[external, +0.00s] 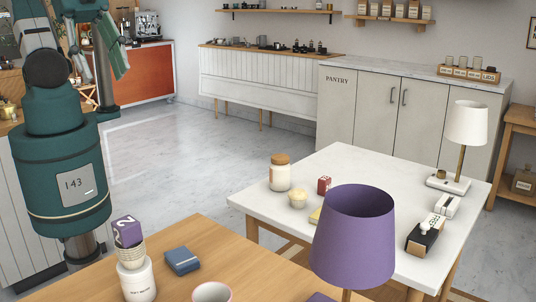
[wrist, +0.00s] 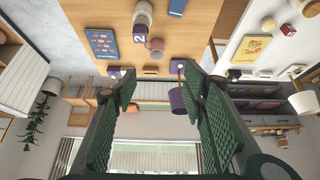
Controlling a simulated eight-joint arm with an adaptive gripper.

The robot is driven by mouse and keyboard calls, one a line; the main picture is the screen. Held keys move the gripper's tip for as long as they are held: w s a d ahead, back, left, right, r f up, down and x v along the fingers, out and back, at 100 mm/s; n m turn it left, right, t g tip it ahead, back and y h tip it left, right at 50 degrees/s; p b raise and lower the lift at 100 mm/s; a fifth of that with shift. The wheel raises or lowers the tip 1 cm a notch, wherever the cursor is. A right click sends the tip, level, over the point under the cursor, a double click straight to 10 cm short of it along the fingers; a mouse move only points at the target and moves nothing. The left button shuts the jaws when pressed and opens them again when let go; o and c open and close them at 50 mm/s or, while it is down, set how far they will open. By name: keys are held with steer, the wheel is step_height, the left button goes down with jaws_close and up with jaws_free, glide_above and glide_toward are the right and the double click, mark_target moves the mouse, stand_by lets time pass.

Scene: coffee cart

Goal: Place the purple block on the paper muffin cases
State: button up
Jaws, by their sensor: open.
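The purple block (external: 127,232), marked with a white 2, sits slightly tilted on top of the stack of pale paper muffin cases (external: 131,256). The cases stand on a white jar (external: 139,282) on the wooden table. In the wrist view, which looks upside down, the purple block (wrist: 139,36) and the pale cases (wrist: 143,18) show near the top, beyond the fingers. My gripper (wrist: 163,85) is open, with nothing between its green fingers, and is apart from the block. I cannot make out my fingertips in the external view.
A blue box (external: 182,261) and a pink-rimmed cup (external: 212,293) are near the jar. A purple lampshade (external: 353,235) rises at the wooden table's right. The white table (external: 350,168) behind holds a cork-topped jar (external: 279,173), a red block (external: 324,185) and a white lamp (external: 465,125).

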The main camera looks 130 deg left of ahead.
steer(key=shift+s+a+r+t, duration=0.15)
steer(key=shift+s+t, duration=0.05)
steer(key=shift+s, duration=0.25)
steer(key=shift+s+a+r+t, duration=0.1)
steer(key=shift+s+a+t, duration=0.1)
steer(key=shift+s, duration=0.25)
